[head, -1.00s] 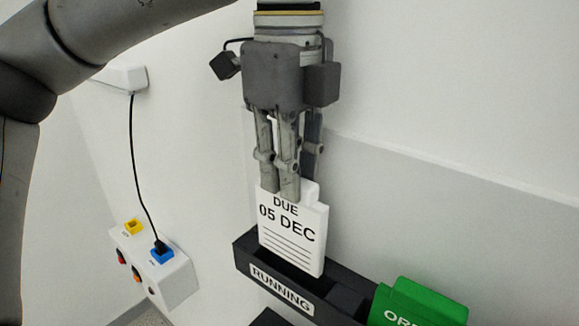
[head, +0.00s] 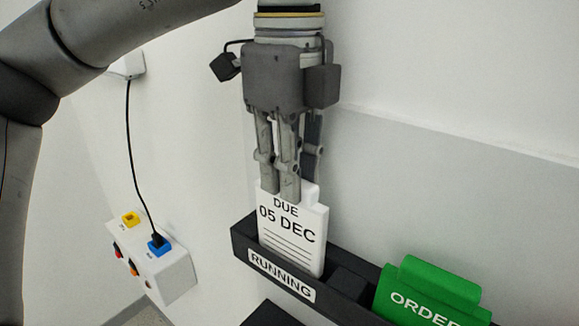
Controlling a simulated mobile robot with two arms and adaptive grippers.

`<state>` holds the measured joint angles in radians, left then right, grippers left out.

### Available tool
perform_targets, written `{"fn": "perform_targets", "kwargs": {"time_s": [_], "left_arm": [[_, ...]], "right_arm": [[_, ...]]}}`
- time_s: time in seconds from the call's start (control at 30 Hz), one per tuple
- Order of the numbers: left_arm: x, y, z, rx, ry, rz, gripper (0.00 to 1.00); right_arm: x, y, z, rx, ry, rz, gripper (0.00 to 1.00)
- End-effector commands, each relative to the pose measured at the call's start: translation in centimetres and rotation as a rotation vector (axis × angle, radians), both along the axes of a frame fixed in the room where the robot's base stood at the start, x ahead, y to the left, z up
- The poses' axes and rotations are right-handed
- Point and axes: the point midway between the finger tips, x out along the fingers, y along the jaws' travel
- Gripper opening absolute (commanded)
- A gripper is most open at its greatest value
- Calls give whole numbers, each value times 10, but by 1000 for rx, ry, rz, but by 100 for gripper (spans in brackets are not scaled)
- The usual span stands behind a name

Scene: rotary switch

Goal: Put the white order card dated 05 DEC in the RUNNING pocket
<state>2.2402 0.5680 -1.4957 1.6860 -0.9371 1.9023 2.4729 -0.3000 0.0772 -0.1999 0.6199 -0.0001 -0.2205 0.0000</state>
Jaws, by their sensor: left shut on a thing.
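The white order card (head: 290,235) reads "DUE 05 DEC" and stands upright. My left gripper (head: 285,192) is shut on its top edge from above. The card's lower edge is hidden behind the front wall of the black pocket labelled RUNNING (head: 281,276), so the card is at least partly inside the pocket's left part. I cannot tell whether it touches the pocket's bottom. My right gripper is not in view.
A green block marked "ORDER" (head: 432,296) stands right of the RUNNING pocket on the same black rack. A white box (head: 164,274) with yellow and blue sockets, buttons and a black cable (head: 131,150) is on the left. A pale wall panel stands behind.

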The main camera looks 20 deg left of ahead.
Motion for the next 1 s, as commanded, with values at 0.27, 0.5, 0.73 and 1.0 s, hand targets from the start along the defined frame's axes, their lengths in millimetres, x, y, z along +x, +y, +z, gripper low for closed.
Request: {"fn": "perform_targets", "kwargs": {"time_s": [0.27, 0.5, 0.73, 1.0], "left_arm": [[0, 0, -13, 0, 0, 0, 0], [0, 0, -23, 0, 0, 0, 0], [0, 0, -30, -1, 0, 0, 0], [0, 0, -30, 0, 0, 0, 20]], "right_arm": [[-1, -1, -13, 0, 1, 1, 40], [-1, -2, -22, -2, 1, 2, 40], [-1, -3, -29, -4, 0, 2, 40], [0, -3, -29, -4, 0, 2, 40]]}}
